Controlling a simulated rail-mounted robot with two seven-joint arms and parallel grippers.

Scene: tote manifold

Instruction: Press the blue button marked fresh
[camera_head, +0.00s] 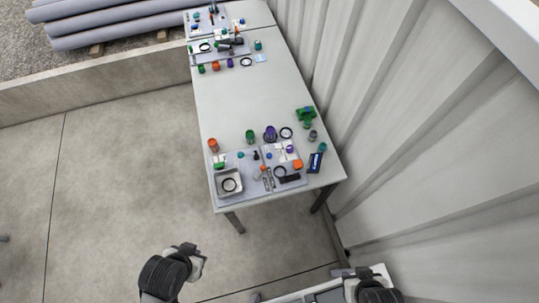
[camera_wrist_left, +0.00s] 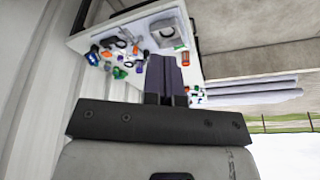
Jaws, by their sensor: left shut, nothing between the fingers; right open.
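No button marked fresh can be made out, as the labels are too small to read. A dark box with a blue face (camera_head: 315,162) stands at the near right of the table (camera_head: 226,105). A grey board (camera_head: 232,198) at the near end carries small coloured parts and buttons. My right gripper (camera_head: 362,272) is at the bottom edge of the head view, open and apart from the table, partly cut off.
A metal square tray (camera_head: 229,183) sits at the table's near left corner. Green, orange and purple pieces stand behind the board. More parts crowd the far end. A ribbed wall (camera_head: 430,120) borders the right; the concrete floor (camera_head: 110,190) is clear at left.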

